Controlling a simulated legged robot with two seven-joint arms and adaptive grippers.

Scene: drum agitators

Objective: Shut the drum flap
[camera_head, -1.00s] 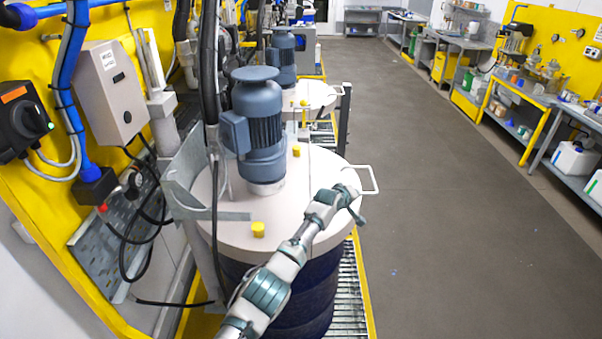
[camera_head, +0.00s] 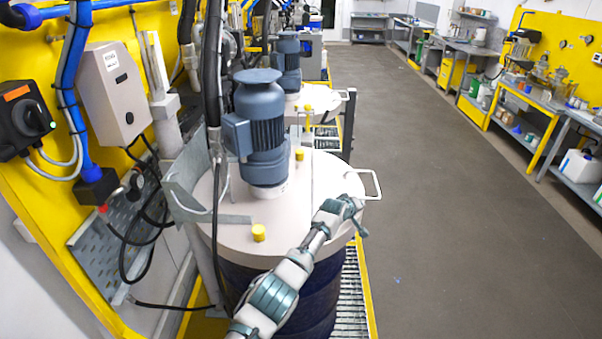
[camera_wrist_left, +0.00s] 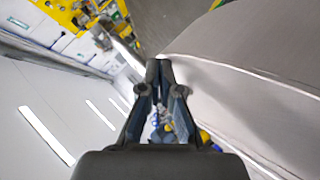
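The drum lid (camera_head: 235,235) is a pale round top on a dark blue drum (camera_head: 250,283). Its flap (camera_head: 328,177) is the right part, beyond a thin seam, with a pale wire handle (camera_head: 373,184) at its outer edge. The flap looks about level with the lid; I cannot tell if a small gap remains. My left gripper (camera_head: 353,208) is over the flap's right edge, just below the handle; contact is unclear. In the left wrist view its fingers (camera_wrist_left: 158,66) meet at the tips with nothing seen between them, beside a large grey surface. My right gripper is not in view.
A blue-grey motor (camera_head: 262,135) stands on the lid with yellow caps nearby. Black hoses and a grey control box (camera_head: 114,92) are at the left. A second drum with motor (camera_head: 288,65) stands behind. The floor (camera_head: 450,220) at right is clear.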

